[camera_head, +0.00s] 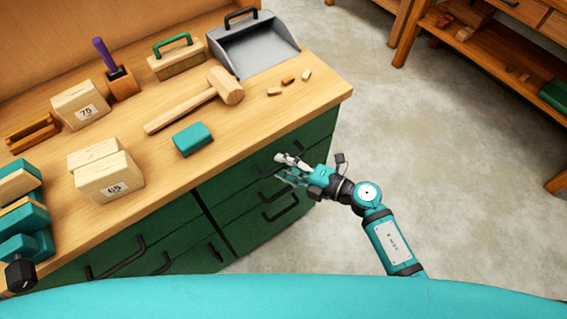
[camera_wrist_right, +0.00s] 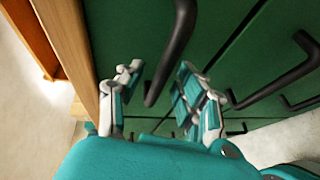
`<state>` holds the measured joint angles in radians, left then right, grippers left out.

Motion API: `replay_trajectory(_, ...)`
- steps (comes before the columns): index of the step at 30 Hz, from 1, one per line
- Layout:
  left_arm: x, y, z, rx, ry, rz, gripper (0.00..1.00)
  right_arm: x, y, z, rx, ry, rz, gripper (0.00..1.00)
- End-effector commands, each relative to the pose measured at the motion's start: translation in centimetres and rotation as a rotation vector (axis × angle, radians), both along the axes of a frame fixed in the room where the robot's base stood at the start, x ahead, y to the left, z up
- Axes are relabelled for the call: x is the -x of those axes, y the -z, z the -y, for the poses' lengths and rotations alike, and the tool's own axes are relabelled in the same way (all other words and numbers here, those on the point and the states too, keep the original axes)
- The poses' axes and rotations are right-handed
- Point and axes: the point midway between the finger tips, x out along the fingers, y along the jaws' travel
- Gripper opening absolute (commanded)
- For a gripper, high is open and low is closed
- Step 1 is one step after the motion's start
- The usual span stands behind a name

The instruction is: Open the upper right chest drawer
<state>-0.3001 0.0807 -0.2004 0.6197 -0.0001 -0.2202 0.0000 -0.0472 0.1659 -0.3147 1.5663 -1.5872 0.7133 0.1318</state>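The green chest under the workbench has drawers with black bar handles. The upper right drawer (camera_head: 232,184) is just below the bench top and looks shut. My right gripper (camera_head: 284,169) is in front of it, partly hiding the drawer front and handle. In the right wrist view, a black handle (camera_wrist_right: 172,52) lies between the spread fingers of my right gripper (camera_wrist_right: 160,78). The fingers are open, with a visible gap to the handle; I cannot tell whether either touches it. My left gripper is not in view.
The bench top (camera_head: 240,127) holds a mallet (camera_head: 226,86), a dustpan (camera_head: 252,48), a teal block (camera_head: 192,139) and wooden blocks. Lower handles (camera_head: 281,212) are close below my right gripper. Open concrete floor (camera_head: 440,170) lies to the right, with shelving (camera_head: 500,55) beyond.

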Motion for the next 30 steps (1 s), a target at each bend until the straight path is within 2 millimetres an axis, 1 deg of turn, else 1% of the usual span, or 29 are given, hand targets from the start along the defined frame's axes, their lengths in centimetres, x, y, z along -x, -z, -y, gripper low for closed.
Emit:
replay_trajectory(3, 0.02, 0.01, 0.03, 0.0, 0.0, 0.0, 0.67, -0.32, 0.12, -0.54, 0.001, 0.0, 0.0, 0.36)
replay_trajectory(11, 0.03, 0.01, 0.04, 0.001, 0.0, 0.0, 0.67, -0.37, 0.16, -0.66, 0.001, -0.001, 0.0, 0.36)
replay_trajectory(14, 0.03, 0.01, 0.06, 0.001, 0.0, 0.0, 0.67, -0.37, 0.15, -0.65, 0.001, 0.0, 0.0, 0.26)
replay_trajectory(18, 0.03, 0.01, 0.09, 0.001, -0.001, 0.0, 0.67, -0.36, 0.15, -0.63, 0.001, 0.0, 0.0, 0.07)
replay_trajectory(20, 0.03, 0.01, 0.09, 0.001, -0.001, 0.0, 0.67, -0.35, 0.15, -0.64, 0.001, -0.001, 0.0, 0.0)
replay_trajectory(30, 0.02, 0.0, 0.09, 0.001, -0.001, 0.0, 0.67, -0.37, 0.1, -0.62, 0.0, 0.0, 0.0, 0.0)
